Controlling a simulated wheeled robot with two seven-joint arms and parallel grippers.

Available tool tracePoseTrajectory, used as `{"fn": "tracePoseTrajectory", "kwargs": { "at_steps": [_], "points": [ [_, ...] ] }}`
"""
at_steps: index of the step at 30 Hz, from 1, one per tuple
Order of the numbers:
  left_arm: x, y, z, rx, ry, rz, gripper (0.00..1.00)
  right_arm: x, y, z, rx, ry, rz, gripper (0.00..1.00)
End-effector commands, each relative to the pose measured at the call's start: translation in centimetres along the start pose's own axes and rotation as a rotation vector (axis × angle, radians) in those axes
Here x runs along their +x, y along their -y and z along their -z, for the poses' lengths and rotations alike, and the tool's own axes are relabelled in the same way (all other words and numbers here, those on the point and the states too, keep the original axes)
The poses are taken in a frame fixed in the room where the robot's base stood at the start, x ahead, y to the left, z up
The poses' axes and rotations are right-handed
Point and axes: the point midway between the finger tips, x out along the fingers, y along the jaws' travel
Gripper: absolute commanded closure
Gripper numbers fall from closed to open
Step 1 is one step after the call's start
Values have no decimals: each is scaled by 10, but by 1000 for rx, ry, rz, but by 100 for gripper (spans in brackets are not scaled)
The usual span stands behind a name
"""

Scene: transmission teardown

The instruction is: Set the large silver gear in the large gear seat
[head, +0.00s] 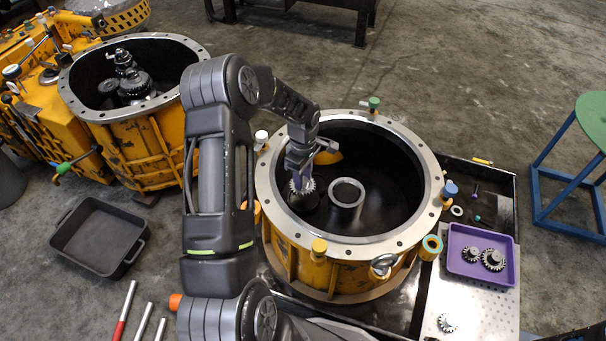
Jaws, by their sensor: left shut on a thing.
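My left gripper (301,176) reaches down inside the round yellow housing (350,249), near its left inner wall. It is shut on a silver toothed gear (303,187), which shows just below the fingers. The gear is over a dark round post or seat (304,201) on the housing floor; I cannot tell whether it touches it. A wider grey cylinder (346,193) with an open top stands to the right of the gear. My right gripper is not in view.
A purple tray (467,272) with two gears sits on the metal plate at right, with a small gear (447,323) beside it. Colored knobs, such as the green one (374,103), line the housing rim. A dark empty bin (98,238) lies on the floor at left.

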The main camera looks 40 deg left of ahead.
Motion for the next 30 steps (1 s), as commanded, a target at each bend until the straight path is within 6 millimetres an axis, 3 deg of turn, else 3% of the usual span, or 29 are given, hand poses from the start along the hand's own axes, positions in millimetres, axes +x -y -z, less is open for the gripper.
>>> {"fn": "tracePoseTrajectory", "kwargs": {
  "at_steps": [6,30],
  "points": [
    [14,-1,0,1,0,-3,100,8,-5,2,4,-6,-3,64],
    [14,-1,-1,1,0,-3,100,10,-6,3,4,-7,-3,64]
  ]
}}
